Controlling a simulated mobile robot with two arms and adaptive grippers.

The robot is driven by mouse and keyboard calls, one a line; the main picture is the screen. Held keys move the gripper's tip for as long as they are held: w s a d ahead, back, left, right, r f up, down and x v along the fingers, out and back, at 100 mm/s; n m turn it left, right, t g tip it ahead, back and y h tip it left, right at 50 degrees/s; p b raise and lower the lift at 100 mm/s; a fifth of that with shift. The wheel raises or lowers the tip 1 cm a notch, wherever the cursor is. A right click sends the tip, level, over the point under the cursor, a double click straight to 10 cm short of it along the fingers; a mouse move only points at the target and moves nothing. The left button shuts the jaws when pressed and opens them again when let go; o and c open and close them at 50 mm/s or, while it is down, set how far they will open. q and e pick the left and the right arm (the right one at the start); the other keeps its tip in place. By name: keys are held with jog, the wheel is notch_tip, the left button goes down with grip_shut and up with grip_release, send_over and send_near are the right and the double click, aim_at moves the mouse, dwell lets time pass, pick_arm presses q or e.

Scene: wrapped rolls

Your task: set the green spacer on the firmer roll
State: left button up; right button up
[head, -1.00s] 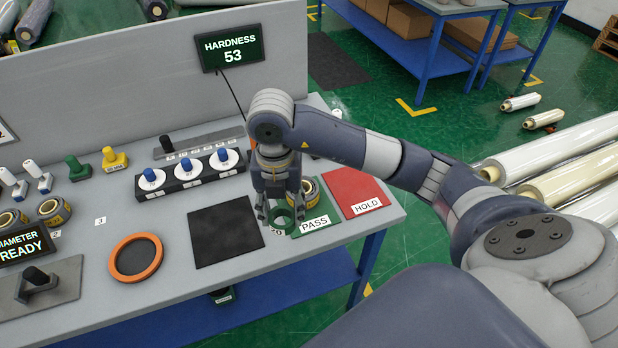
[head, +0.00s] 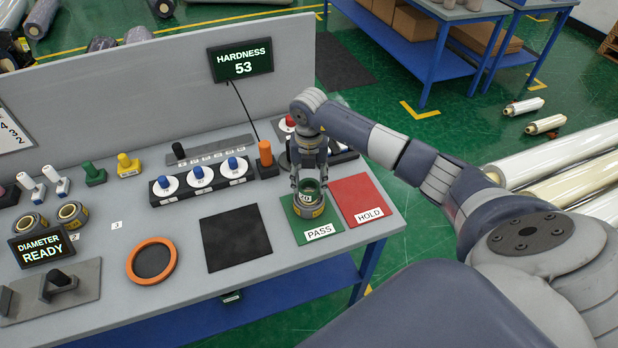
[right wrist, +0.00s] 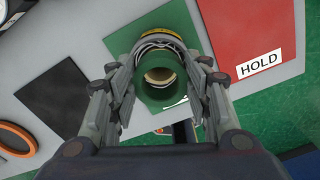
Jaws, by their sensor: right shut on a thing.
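The green spacer (head: 313,190) is a short ring, held upright in my right gripper (head: 310,185). The gripper's fingers are shut on it from both sides. It is directly over a wrapped roll (head: 309,209) standing on the green PASS mat (head: 333,229); I cannot tell whether they touch. In the right wrist view the spacer (right wrist: 160,95) sits between the fingers, with the roll's yellow and silver rim (right wrist: 152,43) partly hidden behind it. Two more rolls stand at the left, one (head: 72,213) beside the other (head: 32,224). My left gripper is out of view.
The hardness display (head: 241,62) reads 53. The red HOLD mat (head: 358,196) is empty, and so is the black pad (head: 236,238). An orange post (head: 265,153) and a dial block (head: 202,174) stand behind. An orange ring (head: 151,261) lies at front left.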

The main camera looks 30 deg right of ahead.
jog(key=shift+f, duration=0.45)
jog(key=shift+f+b, duration=0.45)
jog(key=shift+f, duration=0.05)
jog(key=o, duration=0.9)
jog(key=shift+c, duration=0.2)
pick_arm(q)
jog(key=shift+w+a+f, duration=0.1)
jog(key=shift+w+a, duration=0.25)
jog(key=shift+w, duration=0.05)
pick_arm(e)
jog(key=shift+r, duration=0.2)
